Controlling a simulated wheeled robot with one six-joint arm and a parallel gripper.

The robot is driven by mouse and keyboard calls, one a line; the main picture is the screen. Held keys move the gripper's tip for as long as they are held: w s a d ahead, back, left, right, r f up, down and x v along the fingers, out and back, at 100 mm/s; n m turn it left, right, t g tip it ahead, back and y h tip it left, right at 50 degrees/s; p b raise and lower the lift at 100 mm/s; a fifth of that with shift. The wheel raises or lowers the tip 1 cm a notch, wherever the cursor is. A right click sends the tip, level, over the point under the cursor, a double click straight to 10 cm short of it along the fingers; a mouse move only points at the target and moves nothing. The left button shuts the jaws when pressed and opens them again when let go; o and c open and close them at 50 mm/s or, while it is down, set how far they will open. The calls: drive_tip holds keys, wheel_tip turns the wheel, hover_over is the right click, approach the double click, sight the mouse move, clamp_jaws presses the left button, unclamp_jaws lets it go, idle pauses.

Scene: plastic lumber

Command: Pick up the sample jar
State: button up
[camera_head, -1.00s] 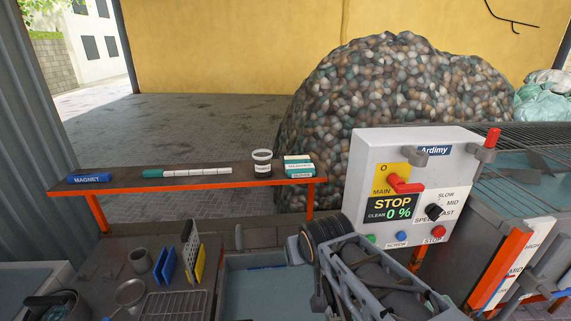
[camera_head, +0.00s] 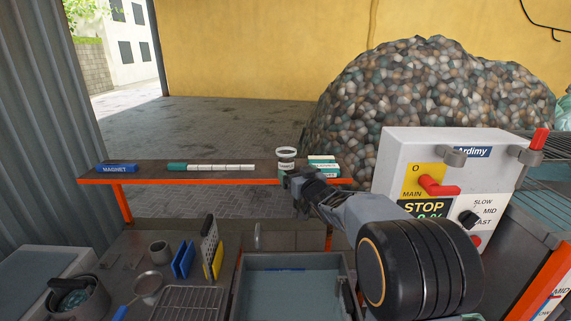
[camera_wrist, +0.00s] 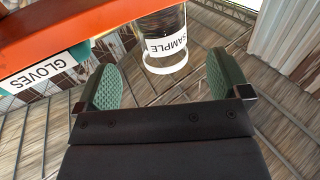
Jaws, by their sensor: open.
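The sample jar (camera_head: 286,153), a small jar with a pale rim, stands on the orange-edged shelf (camera_head: 140,177). My arm's dark gripper partly hides its lower part in the head view. My gripper (camera_wrist: 161,72) is open, with green textured pads on both sides of the jar's line. The jar lies just beyond the fingertips, with no contact visible. In the head view my gripper (camera_head: 300,181) is at the shelf's front edge.
A teal-and-white gloves box (camera_head: 323,164) stands close right of the jar; it also shows in the wrist view (camera_wrist: 42,68). A blue magnet (camera_head: 117,168) and a white segmented bar (camera_head: 212,167) lie farther left. The control box (camera_head: 410,150) stands right.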

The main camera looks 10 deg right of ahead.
sight(286, 162)
drive_tip(key=shift+w+a+p, duration=0.3)
drive_tip(key=shift+w+p, duration=0.1)
drive_tip(key=shift+w, duration=1)
drive_tip(key=shift+w+a+p, duration=0.25)
drive_tip(key=shift+w+p, duration=0.2)
drive_tip(key=shift+w, duration=1)
drive_tip(key=shift+w+a+p, duration=0.3)
drive_tip(key=shift+w+p, duration=0.1)
drive_tip(key=shift+w, duration=1)
drive_tip(key=shift+c, duration=0.3)
drive_tip(key=c, duration=1)
drive_tip(key=shift+r, duration=0.1)
